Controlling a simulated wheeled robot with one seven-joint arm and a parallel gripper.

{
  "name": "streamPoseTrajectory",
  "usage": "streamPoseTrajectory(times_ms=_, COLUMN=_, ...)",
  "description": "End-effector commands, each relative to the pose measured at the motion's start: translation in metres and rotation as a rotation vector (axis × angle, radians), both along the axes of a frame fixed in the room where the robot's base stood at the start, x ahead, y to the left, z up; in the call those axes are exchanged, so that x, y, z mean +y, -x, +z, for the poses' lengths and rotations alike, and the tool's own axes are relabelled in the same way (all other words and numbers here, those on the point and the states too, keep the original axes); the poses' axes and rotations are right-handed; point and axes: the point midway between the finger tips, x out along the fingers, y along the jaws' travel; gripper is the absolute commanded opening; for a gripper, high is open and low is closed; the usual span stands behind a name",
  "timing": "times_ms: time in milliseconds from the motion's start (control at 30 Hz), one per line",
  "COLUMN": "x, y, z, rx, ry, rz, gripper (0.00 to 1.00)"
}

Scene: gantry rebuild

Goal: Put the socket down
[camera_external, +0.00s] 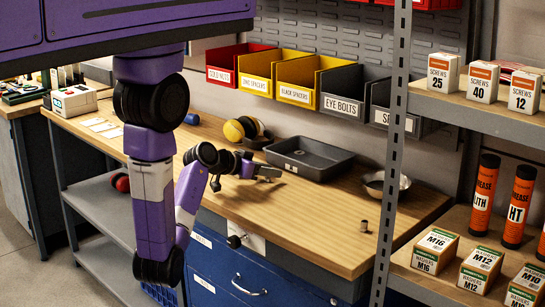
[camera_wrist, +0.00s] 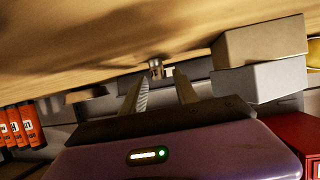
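A small dark metallic cylinder, which looks like the socket (camera_external: 364,226), stands upright on the wooden workbench (camera_external: 310,210) near its front right. My gripper (camera_external: 277,173) is above the bench, to the left of the cylinder and clearly apart from it, in front of the grey tray. In the wrist view my gripper (camera_wrist: 160,78) has its two fingers spread with a gap between them. A small shiny metal piece (camera_wrist: 155,68) shows between the fingertips, touching neither finger. It seems to be the same cylinder farther off, but I cannot be sure.
A grey tray (camera_external: 290,167) lies behind my gripper, and a metal bowl (camera_external: 376,190) sits at the back right. Yellow-black earmuffs (camera_external: 240,130) lie at the back. A shelf post (camera_external: 390,160) stands at the right. The bench front is mostly clear.

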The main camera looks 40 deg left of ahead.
Motion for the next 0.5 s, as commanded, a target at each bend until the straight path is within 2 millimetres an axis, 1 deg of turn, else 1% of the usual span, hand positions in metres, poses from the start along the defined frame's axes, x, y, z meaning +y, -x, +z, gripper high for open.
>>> streamPoseTrajectory(times_ms=300, x=0.01, y=0.063, z=0.027, rx=-0.004, ry=-0.004, rz=0.003, gripper=0.36)
streamPoseTrajectory(times_ms=400, x=0.012, y=0.08, z=0.035, rx=-0.003, ry=-0.003, rz=0.004, gripper=0.36)
streamPoseTrajectory(times_ms=500, x=0.014, y=0.093, z=0.041, rx=-0.003, ry=-0.003, rz=0.003, gripper=0.36)
